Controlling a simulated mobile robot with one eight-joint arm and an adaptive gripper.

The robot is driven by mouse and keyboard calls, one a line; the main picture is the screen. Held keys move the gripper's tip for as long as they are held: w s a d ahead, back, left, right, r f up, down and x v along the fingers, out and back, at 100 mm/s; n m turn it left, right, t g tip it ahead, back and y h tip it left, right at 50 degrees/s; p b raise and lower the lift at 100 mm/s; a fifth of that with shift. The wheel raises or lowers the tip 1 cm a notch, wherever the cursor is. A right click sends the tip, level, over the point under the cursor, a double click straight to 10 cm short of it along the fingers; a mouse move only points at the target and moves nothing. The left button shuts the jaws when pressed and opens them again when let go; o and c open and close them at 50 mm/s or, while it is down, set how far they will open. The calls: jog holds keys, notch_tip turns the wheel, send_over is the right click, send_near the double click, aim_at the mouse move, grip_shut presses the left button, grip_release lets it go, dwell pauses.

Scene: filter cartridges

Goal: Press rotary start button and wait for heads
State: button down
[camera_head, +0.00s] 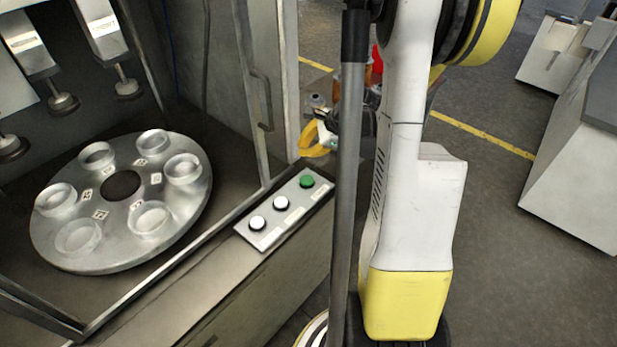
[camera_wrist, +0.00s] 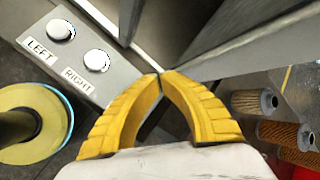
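The button panel (camera_head: 270,236) on the machine's front ledge carries a green button (camera_head: 307,181) and two white buttons, one in the middle (camera_head: 281,202) and one at the near end (camera_head: 257,222). In the wrist view the white buttons are labelled LEFT (camera_wrist: 60,30) and RIGHT (camera_wrist: 97,60); the green button is not visible there. My yellow gripper (camera_wrist: 161,74) is shut, its fingertips together with nothing seen between them. In the head view my gripper (camera_head: 316,138) is just beyond the green button, apart from it.
Several heads, one of them here (camera_head: 62,103), hang above the disc's far side. An open door with a handle (camera_head: 262,100) stands beside the panel, close to my gripper.

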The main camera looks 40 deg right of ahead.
aim_at(304, 177)
notch_tip(304, 177, down, 9)
jog(key=b, duration=0.7)
dwell(1.4)
jog(key=shift+f+b, duration=0.35)
jog(key=shift+f+b, duration=0.55)
dwell(0.7)
jog(key=shift+r, duration=0.1)
jog(key=shift+r+p, duration=0.7)
jog(key=shift+r, duration=0.2)
